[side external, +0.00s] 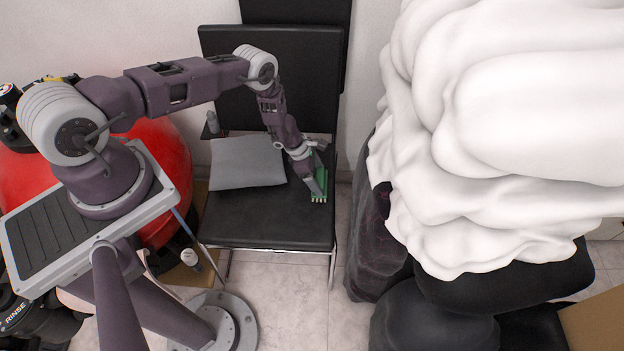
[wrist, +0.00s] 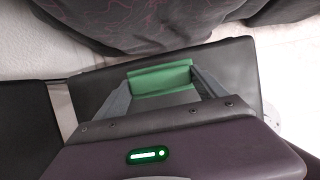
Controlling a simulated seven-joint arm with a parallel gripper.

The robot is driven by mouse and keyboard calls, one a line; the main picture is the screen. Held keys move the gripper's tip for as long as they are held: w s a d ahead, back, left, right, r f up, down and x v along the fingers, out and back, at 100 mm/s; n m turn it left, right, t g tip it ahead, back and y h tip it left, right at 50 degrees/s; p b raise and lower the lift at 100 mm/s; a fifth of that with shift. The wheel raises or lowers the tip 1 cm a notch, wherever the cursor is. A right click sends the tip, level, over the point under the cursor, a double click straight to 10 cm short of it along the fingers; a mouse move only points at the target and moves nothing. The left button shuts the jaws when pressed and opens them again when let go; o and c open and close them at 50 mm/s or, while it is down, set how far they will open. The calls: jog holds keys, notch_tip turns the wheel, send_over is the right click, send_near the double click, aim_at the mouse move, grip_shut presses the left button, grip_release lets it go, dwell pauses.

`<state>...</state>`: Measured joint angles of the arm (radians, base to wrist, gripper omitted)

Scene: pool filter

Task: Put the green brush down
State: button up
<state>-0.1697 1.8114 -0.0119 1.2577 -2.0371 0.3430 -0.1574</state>
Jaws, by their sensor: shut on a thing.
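The green brush (side external: 320,176) is at the right part of the black chair seat (side external: 262,222), with its pale bristle ends toward the front. My gripper (side external: 316,187) is shut on the brush from above. In the wrist view the green brush (wrist: 160,78) lies between the two grey fingers of my gripper (wrist: 163,90), above the dark seat (wrist: 232,62). The brush is at or very near the seat surface; I cannot tell whether it touches. Part of the brush is hidden by the fingers.
A grey cushion or folded cloth (side external: 245,162) lies on the seat left of the brush. A large white draped pile (side external: 500,120) is close on the right. The front of the seat is clear.

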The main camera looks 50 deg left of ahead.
jog(key=shift+f, duration=0.7)
jog(key=shift+f, duration=0.1)
